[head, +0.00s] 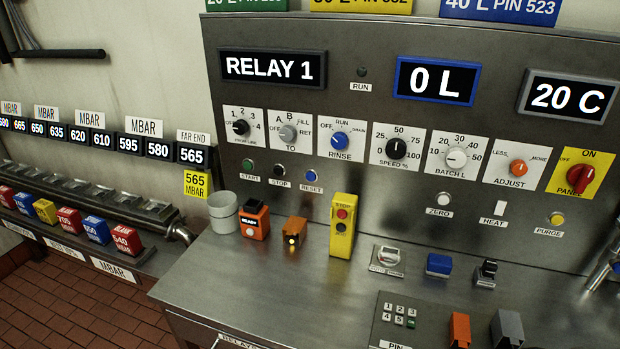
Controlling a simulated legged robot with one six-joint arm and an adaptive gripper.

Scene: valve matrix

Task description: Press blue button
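A small round blue button (311,176) sits on the upright grey steel panel, above a label reading RESET. It is to the right of a black STOP button (279,171) and a green START button (249,168). A blue RINSE knob (340,141) is above and to its right. A blue block (439,265) lies on the steel bench to the right; its exact kind is unclear. My gripper does not show in the head view.
Below the panel, the bench (240,285) carries a grey cup (223,212), an orange-and-black device (254,220), an orange block (294,234) and a yellow STOP box (343,225). The bench's front left is clear. Coloured blocks line a lower left shelf. Displays read RELAY 1, 0 L and 20 C.

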